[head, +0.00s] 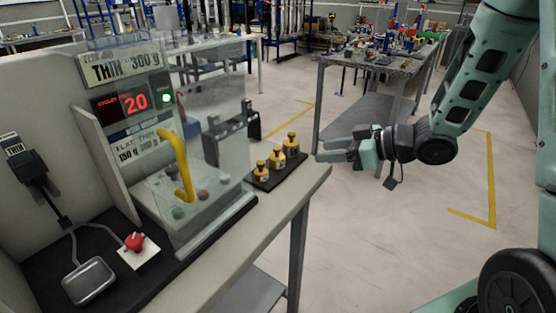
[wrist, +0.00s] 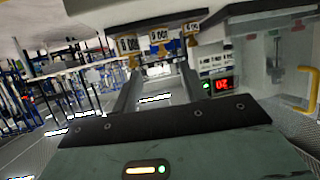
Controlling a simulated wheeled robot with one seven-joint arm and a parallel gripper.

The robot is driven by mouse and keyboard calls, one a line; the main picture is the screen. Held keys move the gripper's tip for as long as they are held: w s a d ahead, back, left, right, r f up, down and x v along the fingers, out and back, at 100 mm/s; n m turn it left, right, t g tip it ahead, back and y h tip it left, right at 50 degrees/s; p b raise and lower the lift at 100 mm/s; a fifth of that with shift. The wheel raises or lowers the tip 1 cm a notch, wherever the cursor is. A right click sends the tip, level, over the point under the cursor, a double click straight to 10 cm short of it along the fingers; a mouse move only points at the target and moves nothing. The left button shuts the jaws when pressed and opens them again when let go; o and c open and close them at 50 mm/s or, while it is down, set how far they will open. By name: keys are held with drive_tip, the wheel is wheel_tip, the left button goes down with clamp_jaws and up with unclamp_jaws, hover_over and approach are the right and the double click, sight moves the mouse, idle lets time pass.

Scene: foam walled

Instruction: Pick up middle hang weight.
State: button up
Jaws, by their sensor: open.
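The three hang weights are small brass-coloured pieces with knobs on top and pale labels. They stand in a row on a black strip (head: 268,184) near the table edge in the head view. The middle hang weight (head: 277,159) stands between the near weight (head: 261,173) and the far weight (head: 291,145). My gripper (head: 322,151) is to the right of the row, beyond the table edge, with its fingers pointing left toward the weights. It is open and empty. In the wrist view the middle weight (wrist: 160,48) shows ahead, between the two fingers.
A clear-walled machine (head: 205,160) with a yellow handle (head: 184,165) and a red display (head: 135,103) stands left of the weights. A grey table (head: 385,62) with clutter stands farther back. The floor under my arm is clear.

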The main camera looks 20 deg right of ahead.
sight(280, 157)
drive_tip(key=x, duration=1.4)
drive_tip(key=shift+w+a+f, duration=0.15)
drive_tip(key=shift+a+f, duration=0.05)
drive_tip(key=shift+f, duration=0.05)
drive_tip(key=c, duration=0.8)
